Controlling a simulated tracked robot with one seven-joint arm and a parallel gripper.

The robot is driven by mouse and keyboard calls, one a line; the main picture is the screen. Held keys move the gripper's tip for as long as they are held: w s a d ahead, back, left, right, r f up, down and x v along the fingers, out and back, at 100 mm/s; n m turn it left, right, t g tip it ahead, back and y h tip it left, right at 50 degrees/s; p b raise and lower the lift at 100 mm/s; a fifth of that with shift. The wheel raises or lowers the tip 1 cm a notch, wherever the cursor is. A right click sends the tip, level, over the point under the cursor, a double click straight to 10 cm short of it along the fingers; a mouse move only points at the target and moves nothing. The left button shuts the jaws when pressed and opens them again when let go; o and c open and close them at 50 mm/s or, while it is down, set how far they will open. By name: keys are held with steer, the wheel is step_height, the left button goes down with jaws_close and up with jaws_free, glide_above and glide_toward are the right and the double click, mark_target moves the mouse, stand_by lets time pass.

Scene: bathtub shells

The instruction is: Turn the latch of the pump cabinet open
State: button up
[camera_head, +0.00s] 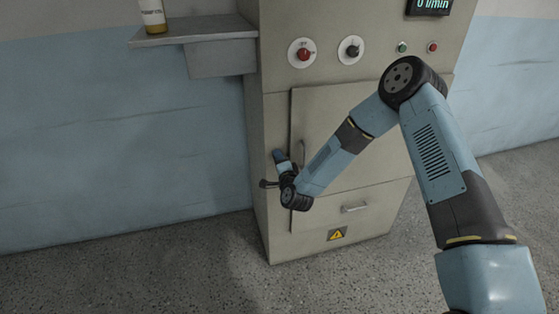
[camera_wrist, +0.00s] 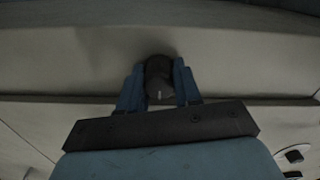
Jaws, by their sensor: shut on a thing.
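The pump cabinet (camera_head: 275,115) is a tall beige-grey box with a front door (camera_head: 322,112) that looks closed. In the wrist view the latch (camera_wrist: 159,82) is a dark round knob with a short pale mark on its lower face. The blue fingers of my gripper (camera_wrist: 159,72) are shut on it, one on each side. The pale mark points about straight down in that view. In the head view the end of my arm reaches the cabinet's left part near the door edge, and the arm hides the latch there.
A curved door handle (camera_head: 301,152) is just right of my arm's end. A drawer handle (camera_head: 355,208) and a yellow warning sign (camera_head: 337,234) are lower down. Knobs and buttons, including a red knob (camera_head: 303,54), line the top. A wall shelf (camera_head: 205,29) holds a bottle (camera_head: 153,15).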

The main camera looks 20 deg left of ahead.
steer(key=shift+w+d+f, duration=0.2)
steer(key=shift+d, duration=0.1)
steer(key=o, duration=1)
steer(key=shift+o, duration=0.2)
steer(key=shift+s+a+r, duration=0.1)
steer(key=shift+a, duration=0.05)
steer(key=shift+s, duration=0.1)
steer(key=v, duration=1.3)
steer(key=shift+s, duration=0.25)
